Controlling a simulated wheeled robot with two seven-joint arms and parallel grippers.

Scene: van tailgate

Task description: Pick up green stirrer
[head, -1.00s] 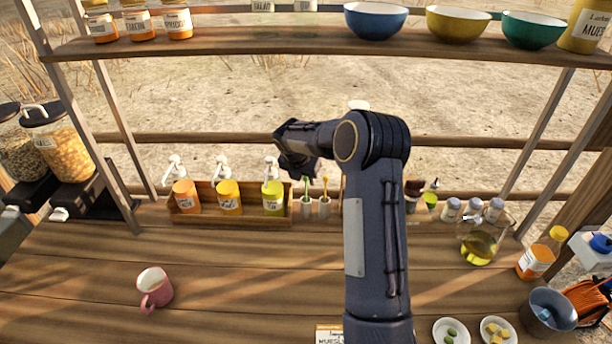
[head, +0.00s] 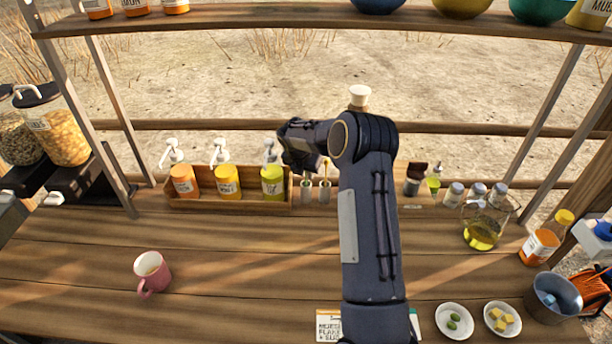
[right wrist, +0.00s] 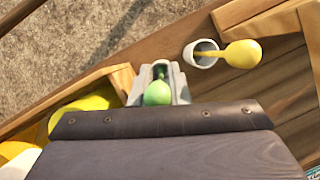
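The green stirrer (right wrist: 157,93) stands in a small white cup with its round green end toward the right wrist camera. In the head view the green stirrer (head: 305,183) shows just below my right gripper (head: 296,162). In the right wrist view the fingers of my right gripper (right wrist: 159,88) lie either side of the stirrer's green end, with a gap between them. The fingers look open around it; contact cannot be told. The yellow stirrer (right wrist: 242,53) leans in its own white cup (right wrist: 202,52) to the right. My left gripper is not in view.
A wooden tray (head: 232,205) with several pump bottles stands just left of the stirrer cups. A dark small container (head: 413,186), shakers and an oil jug (head: 481,236) are to the right. The middle counter is clear.

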